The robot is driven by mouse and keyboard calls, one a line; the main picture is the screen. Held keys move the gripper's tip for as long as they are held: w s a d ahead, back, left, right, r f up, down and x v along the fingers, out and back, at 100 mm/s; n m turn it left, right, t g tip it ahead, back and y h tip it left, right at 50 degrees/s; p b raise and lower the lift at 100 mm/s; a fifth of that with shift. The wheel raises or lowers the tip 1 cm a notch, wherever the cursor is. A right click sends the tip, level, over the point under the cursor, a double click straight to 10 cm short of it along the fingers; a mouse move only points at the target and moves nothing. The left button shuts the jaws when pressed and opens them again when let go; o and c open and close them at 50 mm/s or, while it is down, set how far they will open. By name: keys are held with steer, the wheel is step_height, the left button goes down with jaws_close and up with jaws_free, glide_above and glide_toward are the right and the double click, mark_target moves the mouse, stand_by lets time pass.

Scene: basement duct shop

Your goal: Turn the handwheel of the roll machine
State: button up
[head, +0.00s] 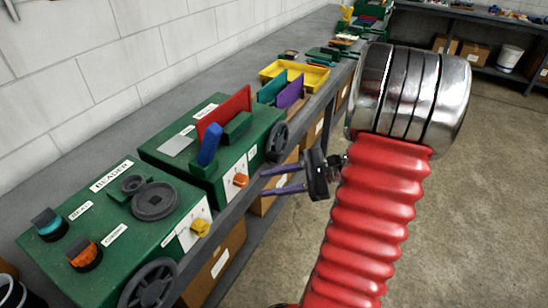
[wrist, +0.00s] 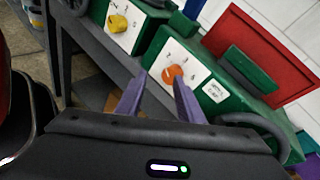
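Two green machines stand on the bench. The near one, marked BEADER (head: 110,225), has a dark spoked handwheel (head: 150,285) low at its front and a yellow knob (head: 200,228). The farther machine (head: 190,150) has a red plate, a blue lever, an orange knob (head: 240,180) and a dark handwheel (head: 278,140) at its right end; its top label is unreadable. I cannot tell which is the roll machine. My gripper (head: 264,182) is open and empty, its purple fingers apart, in front of the farther machine. In the wrist view the orange knob (wrist: 173,75) appears between the fingertips, and the farther handwheel (wrist: 265,128) is at right, partly hidden.
A yellow tray (head: 295,76) and upright purple and teal pieces stand farther along the bench. Cardboard boxes (head: 215,262) sit on the shelf below. The block wall is behind the bench. The concrete floor (head: 485,190) at right is open.

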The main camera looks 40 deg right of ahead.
mark_target(279, 159)
steer(key=s+d+f+m+t+h, duration=0.1)
steer(key=s+d+m+t+h, duration=0.1)
steer(key=d, duration=0.5)
steer(key=s+d+f+m+t+h, duration=0.2)
steer(key=d+m+t, duration=0.2)
steer(key=d, duration=0.3)
steer(key=shift+s+d+m+t, duration=0.3)
steer(key=shift+m+t, duration=0.1)
steer(key=shift+m, duration=0.4)
steer(key=x, duration=1.4)
steer(key=shift+c, duration=0.6)
steer(key=shift+s, duration=0.1)
jaws_close()
steer(key=shift+a, duration=0.25)
steer(key=shift+d, duration=0.2)
